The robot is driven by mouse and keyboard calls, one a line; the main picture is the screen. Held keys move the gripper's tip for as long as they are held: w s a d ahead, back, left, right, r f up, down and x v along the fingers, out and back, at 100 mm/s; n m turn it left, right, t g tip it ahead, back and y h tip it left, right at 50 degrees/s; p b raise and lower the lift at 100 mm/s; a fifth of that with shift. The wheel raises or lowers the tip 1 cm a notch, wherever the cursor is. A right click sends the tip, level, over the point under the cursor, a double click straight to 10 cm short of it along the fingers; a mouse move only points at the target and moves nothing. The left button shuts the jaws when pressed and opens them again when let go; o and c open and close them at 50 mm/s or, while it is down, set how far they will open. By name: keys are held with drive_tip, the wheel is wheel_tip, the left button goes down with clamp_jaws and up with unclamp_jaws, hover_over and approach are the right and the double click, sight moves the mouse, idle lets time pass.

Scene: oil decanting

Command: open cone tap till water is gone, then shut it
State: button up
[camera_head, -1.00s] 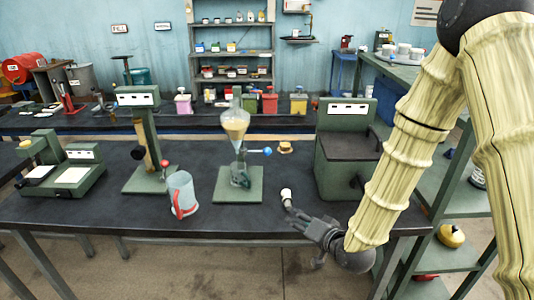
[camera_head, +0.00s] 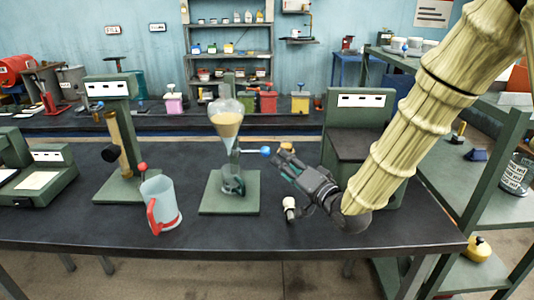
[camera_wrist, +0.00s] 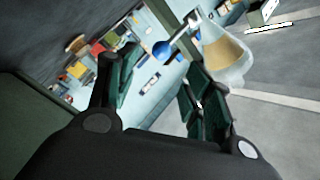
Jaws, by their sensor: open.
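The glass cone (camera_head: 226,122) hangs on a green stand in the head view, holding a tan liquid; the wrist view also shows the cone (camera_wrist: 225,55). A small dark-looking glass vessel (camera_head: 233,183) stands under the cone on the stand's base. My gripper (camera_head: 279,160) is open and empty, its fingertips close to the knob. In the wrist view the knob appears just beyond the gap between the fingers; contact is unclear.
A clear jug (camera_head: 160,202) with a red handle stands left of the stand. A small white-topped item (camera_head: 289,204) is below my gripper. A green instrument (camera_head: 357,125) stands behind right, a column device (camera_head: 116,135) at left. The front table centre is clear.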

sight(269, 154)
drive_tip(key=p+x, duration=0.1)
drive_tip(key=x, duration=0.9)
drive_tip(key=shift+w+a+p, duration=0.1)
drive_tip(key=shift+a+p, duration=0.15)
drive_tip(key=shift+p, duration=0.15)
clamp_jaws()
